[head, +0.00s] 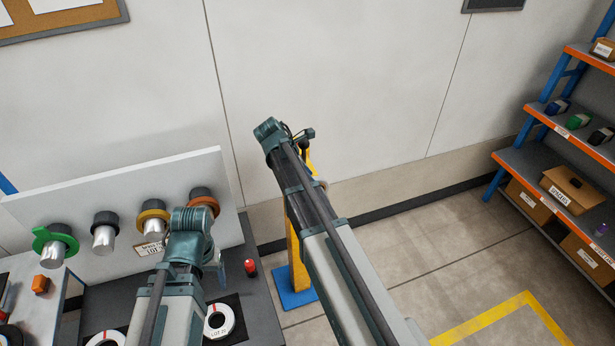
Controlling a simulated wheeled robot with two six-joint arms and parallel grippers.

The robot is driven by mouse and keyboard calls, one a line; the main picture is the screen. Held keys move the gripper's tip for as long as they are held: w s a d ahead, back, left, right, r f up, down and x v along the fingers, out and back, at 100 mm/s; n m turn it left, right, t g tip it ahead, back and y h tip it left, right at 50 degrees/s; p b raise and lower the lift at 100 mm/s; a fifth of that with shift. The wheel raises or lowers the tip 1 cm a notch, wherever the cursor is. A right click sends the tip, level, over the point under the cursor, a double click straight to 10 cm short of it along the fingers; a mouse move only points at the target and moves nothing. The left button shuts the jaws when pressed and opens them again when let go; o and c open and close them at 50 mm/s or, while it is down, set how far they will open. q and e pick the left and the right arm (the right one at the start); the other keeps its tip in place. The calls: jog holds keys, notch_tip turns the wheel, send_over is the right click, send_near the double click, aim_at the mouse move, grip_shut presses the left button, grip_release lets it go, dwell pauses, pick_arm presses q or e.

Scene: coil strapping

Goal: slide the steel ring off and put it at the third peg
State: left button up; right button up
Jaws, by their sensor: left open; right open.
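A pale board (25,208) carries a row of pegs. The leftmost has a green ring (55,239) with a tab. The second is a bright cylinder (104,238) with a dark collar. The third bears a yellow-orange ring (152,215); a lot tag (150,248) hangs by it. A rust-orange ring (204,196) is on the rightmost. I cannot single out the steel ring. My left gripper (221,268) is mostly hidden behind its arm, low in front of the rightmost peg. My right gripper (307,134) is barely visible near the wall, apart from the pegs. Both are open.
White lot-marked rings (220,320) lie on dark mats on the bench, partly behind my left arm. A red-topped item (250,268) stands at the bench's right. A yellow post (296,255) stands behind my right arm. Shelving (550,160) is at right; the floor between is clear.

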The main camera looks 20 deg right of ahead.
grip_shut()
dwell(1.4)
jog(key=c, duration=0.7)
grip_release()
grip_shut()
jog(key=shift+r, duration=0.15)
jog(key=shift+s, duration=0.1)
dwell(0.5)
jog(key=shift+s+a, duration=0.15)
jog(key=shift+s, duration=2.05)
jog(key=shift+s+a, duration=0.1)
jog(key=shift+s, duration=2.1)
